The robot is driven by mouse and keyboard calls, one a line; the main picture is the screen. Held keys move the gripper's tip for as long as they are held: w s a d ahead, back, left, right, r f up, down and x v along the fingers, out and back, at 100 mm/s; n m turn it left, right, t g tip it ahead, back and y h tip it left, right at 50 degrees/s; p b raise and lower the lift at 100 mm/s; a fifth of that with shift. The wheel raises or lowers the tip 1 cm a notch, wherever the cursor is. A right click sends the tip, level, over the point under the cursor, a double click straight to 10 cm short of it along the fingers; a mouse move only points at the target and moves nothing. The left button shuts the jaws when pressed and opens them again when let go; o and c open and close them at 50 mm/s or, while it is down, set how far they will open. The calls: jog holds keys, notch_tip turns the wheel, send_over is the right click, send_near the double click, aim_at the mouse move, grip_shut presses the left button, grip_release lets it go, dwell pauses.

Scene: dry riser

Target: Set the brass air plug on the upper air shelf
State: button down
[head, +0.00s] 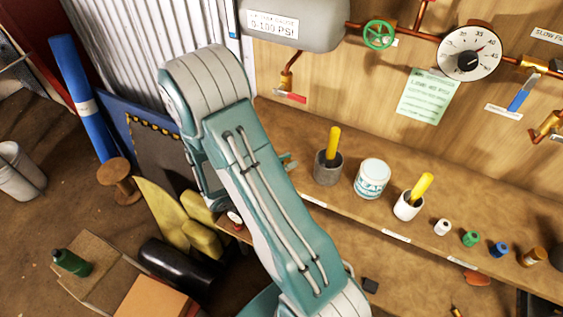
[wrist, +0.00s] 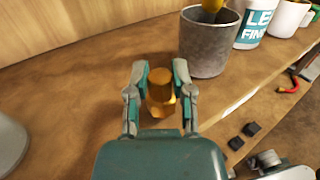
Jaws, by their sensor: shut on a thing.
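My gripper (wrist: 160,74) is shut on the brass air plug (wrist: 160,92), a golden, stepped round piece upright between the two fingers in the wrist view. The plug is over the upper air shelf (wrist: 62,88), a brown wooden board, close to its surface. I cannot tell whether its base touches the wood. The shelf (head: 282,122) also shows in the head view, where my arm hides the plug and most of the gripper.
A grey cup (wrist: 205,48) with a yellow-handled tool stands just beyond the gripper. A white labelled tub (head: 372,178), a white cup (head: 408,205) and several small coloured spools stand farther right. A grey rounded object (wrist: 10,142) is at left. Shelf left of the plug is clear.

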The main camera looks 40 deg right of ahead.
jog(key=shift+d+f, duration=0.15)
jog(key=shift+f, duration=0.35)
jog(key=shift+a+f, duration=0.1)
jog(key=shift+a, duration=0.7)
jog(key=c, duration=0.5)
grip_release()
jog(key=shift+d+f, duration=0.1)
jog(key=shift+d, duration=0.55)
jog(key=shift+a, duration=0.4)
jog(key=w+a, duration=0.2)
jog(key=a, duration=1)
jog(key=s+a+r+m+t+y, duration=0.2)
jog(key=s+r+m+t+y, duration=0.1)
jog(key=r+m+y, duration=0.2)
jog(key=s+a+r+m+t+y, duration=0.3)
jog(key=s+r+m+y, duration=0.1)
jog(key=r+y, duration=0.3)
jog(key=s+a+r+m+t+y, duration=0.2)
jog(key=s+a+r+m+y, duration=0.1)
jog(key=r+m+y, duration=0.2)
notch_tip(320, 180, up, 4)
jog(key=shift+s+a+f+m+t+y, duration=0.15)
jog(key=shift+f+m+t+y, duration=0.2)
jog(key=shift+m, duration=0.65)
